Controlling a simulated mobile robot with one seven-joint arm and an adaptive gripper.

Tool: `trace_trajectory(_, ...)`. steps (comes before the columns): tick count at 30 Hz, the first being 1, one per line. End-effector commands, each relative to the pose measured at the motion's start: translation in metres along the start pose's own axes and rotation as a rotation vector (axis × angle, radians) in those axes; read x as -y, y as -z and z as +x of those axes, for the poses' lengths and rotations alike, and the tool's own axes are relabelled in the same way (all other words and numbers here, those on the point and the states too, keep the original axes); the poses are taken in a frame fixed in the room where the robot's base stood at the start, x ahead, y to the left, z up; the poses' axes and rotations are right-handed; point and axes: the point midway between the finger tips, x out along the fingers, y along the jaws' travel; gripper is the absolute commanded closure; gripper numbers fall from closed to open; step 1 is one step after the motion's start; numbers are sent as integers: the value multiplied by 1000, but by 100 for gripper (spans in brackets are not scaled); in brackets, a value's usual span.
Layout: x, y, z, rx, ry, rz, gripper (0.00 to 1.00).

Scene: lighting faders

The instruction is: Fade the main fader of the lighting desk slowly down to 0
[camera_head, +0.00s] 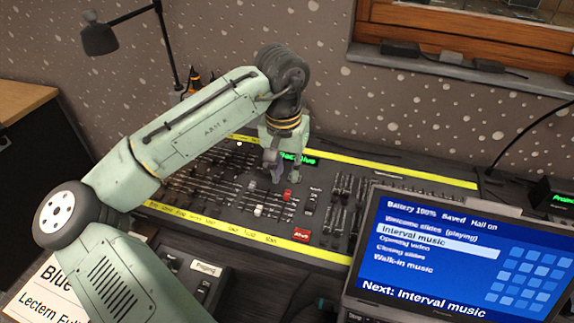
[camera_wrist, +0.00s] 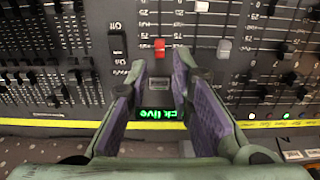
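The lighting desk (camera_head: 215,226) lies below my arm. A fader with a red cap (camera_head: 288,194) stands right of a white-capped fader (camera_head: 258,211); no readable label shows which is the main one. In the wrist view, the red cap (camera_wrist: 160,47) sits in a slot with a scale beside it, and the white cap (camera_wrist: 224,48) is to its right. My gripper (camera_head: 283,176) is over the desk just behind the red cap. In the wrist view my gripper (camera_wrist: 160,72) is open, its purple-padded fingers apart with nothing between them. The red cap shows just beyond the fingertips.
A green lit display (camera_wrist: 158,113) is at the desk's back edge. A black rocker switch (camera_wrist: 117,46) is beside the red fader. A red button (camera_head: 301,234) is near the front edge. A laptop (camera_head: 450,250) stands at the right, and several black faders fill the desk's left.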

Motion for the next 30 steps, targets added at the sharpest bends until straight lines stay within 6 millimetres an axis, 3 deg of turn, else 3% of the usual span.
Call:
trace_trajectory(3, 0, -1, 20, 0, 2, 1, 79)
trace_trajectory(15, 0, 0, 62, 0, -1, 2, 79)
trace_trajectory(27, 0, 0, 68, -1, 1, 2, 79)
trace_trajectory(30, 0, 0, 68, -1, 1, 2, 84)
